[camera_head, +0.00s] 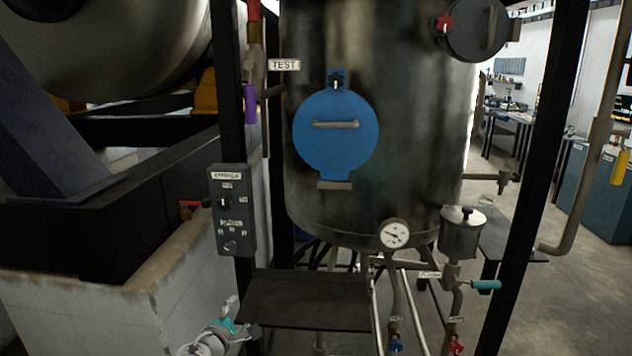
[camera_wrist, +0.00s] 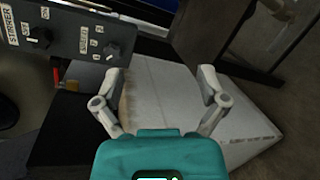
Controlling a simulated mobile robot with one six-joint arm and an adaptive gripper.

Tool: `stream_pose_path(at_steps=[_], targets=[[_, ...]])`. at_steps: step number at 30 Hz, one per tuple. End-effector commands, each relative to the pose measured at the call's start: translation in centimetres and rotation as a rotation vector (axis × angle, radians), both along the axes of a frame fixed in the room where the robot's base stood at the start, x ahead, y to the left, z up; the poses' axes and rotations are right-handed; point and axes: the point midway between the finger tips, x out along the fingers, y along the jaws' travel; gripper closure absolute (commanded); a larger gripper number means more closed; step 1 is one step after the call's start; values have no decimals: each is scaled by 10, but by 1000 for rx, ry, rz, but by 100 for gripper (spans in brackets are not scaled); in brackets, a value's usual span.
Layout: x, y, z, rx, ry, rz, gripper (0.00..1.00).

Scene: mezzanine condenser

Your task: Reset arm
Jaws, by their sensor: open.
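My gripper (camera_head: 229,318) is at the bottom of the head view, left of the dark shelf (camera_head: 305,300) and below the grey control box (camera_head: 231,210). In the wrist view my gripper (camera_wrist: 160,92) has a teal body and two light grey fingers spread wide. Nothing is between the fingers. The pale concrete block (camera_wrist: 165,110) shows behind them. The control box (camera_wrist: 75,40), with its knobs and a label that seems to read STIRRER, is at the upper left of the wrist view, apart from the fingers.
A large steel tank (camera_head: 410,130) with a blue round hatch (camera_head: 336,140) stands behind the shelf. Black upright posts (camera_head: 540,150) flank it. A pressure gauge (camera_head: 394,234), a small metal pot (camera_head: 462,235) and a teal-handled valve (camera_head: 486,285) are at its lower right. Open floor (camera_head: 590,270) lies right.

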Motion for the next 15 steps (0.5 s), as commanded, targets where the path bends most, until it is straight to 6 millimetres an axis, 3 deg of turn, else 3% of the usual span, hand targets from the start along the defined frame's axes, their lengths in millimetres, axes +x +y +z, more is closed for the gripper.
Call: stream_pose_path(at_steps=[7, 15], targets=[[17, -79, -32, 193, 117, -200, 8], [18, -160, -69, 429, 241, -444, 8]])
